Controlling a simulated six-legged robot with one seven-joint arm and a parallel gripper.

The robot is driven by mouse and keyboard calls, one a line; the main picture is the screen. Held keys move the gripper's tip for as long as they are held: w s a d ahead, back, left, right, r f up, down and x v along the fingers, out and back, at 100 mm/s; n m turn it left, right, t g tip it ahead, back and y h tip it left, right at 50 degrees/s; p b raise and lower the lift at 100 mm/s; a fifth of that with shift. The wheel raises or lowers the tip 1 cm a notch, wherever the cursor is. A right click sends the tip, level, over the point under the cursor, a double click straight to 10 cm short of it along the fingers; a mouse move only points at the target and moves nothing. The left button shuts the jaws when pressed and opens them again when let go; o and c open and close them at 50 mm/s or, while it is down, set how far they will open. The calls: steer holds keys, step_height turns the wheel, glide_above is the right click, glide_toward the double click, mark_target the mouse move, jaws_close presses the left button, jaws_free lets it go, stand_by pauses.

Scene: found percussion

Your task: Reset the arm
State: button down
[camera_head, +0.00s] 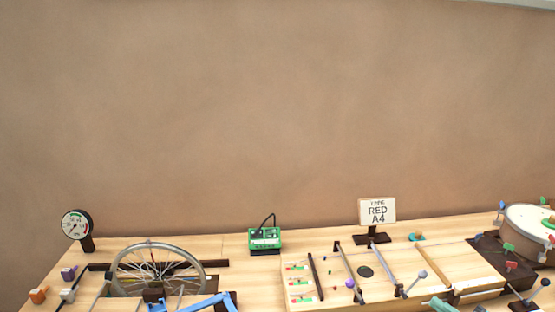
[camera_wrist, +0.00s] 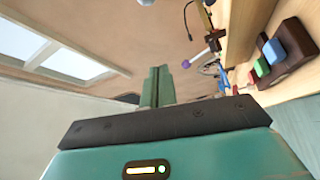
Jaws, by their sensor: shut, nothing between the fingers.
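My gripper (camera_wrist: 158,86) shows in the wrist view as two teal fingers pressed together, with nothing between them. They are in the air, apart from the bench, which runs along the right side of that tilted view. A teal piece (camera_head: 440,304) shows at the bottom edge of the head view; I cannot tell whether it is part of my gripper. The rest of my arm is not clearly visible.
In the wrist view, a purple-tipped mallet (camera_wrist: 187,64) and a blue block (camera_wrist: 274,51) are near the fingers' right.

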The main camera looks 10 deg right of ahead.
steer(key=s+a+r+n+g, duration=0.1)
steer(key=a+r+n+g, duration=0.2)
steer(key=a+n+g, duration=0.65)
steer(key=s+a+r+n+g, duration=0.1)
steer(key=a+r+n+g, duration=0.35)
steer(key=a+n, duration=1.05)
steer(key=s+a+r+n+t+h, duration=0.1)
steer(key=s+a+r+n+h, duration=0.2)
steer(key=n, duration=1)
steer(key=s+a+r+n+t+h, duration=0.1)
steer(key=s+a+r+n+h, duration=0.3)
steer(key=n, duration=0.9)
steer(key=shift+s+t+h, duration=0.3)
steer(key=shift+s+h, duration=0.2)
steer(key=shift+h, duration=0.9)
steer(key=shift+r, duration=0.1)
